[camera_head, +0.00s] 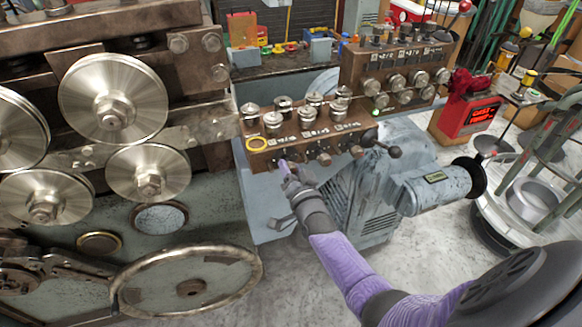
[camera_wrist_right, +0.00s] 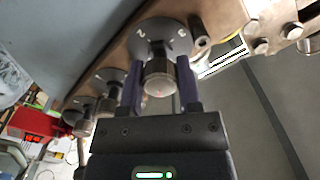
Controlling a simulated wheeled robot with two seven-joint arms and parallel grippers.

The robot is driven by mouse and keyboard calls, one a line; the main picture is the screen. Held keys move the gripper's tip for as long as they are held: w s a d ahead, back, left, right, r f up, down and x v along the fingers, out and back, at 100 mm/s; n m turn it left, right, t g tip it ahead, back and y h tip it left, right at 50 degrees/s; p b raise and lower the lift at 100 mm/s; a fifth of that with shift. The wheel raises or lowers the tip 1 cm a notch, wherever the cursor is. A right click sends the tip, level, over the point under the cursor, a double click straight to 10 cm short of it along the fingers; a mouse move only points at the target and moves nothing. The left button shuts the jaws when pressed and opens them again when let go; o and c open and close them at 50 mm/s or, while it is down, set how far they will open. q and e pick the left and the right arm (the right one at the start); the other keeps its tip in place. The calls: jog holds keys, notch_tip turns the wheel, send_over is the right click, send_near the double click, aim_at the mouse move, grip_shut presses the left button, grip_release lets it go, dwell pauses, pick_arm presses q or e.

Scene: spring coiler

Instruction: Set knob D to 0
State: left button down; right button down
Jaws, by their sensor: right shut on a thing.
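My right gripper (camera_head: 284,166) reaches up to the front face of the brown knob box (camera_head: 312,139), at its left end. In the right wrist view, its two dark purple fingers (camera_wrist_right: 158,90) are shut on either side of a ribbed metal knob (camera_wrist_right: 158,78). Behind this knob is a grey round dial (camera_wrist_right: 162,38) with digits on it. One digit looks like a 2 and another like a 3. The knob's letter cannot be read, so I cannot tell whether it is knob D. In the head view the gripper hides this knob. My left gripper is not in view.
More knobs (camera_wrist_right: 104,104) stand in a row to the left in the wrist view. Bolts (camera_wrist_right: 291,30) show at upper right. In the head view, large steel rollers (camera_head: 113,97) stand left, a grey motor (camera_head: 436,190) right, and a second knob box (camera_head: 398,72) behind.

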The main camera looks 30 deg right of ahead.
jog(key=n, duration=0.4)
jog(key=shift+f+n, duration=0.1)
jog(key=shift+n, duration=0.2)
jog(key=shift+n+p, duration=0.35)
jog(key=shift+n, duration=1.85)
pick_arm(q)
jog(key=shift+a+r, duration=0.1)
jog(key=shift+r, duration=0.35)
pick_arm(e)
jog(key=shift+n, duration=0.3)
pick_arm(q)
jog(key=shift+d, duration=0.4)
pick_arm(e)
jog(key=c, duration=0.6)
grip_release()
jog(key=shift+s, duration=0.1)
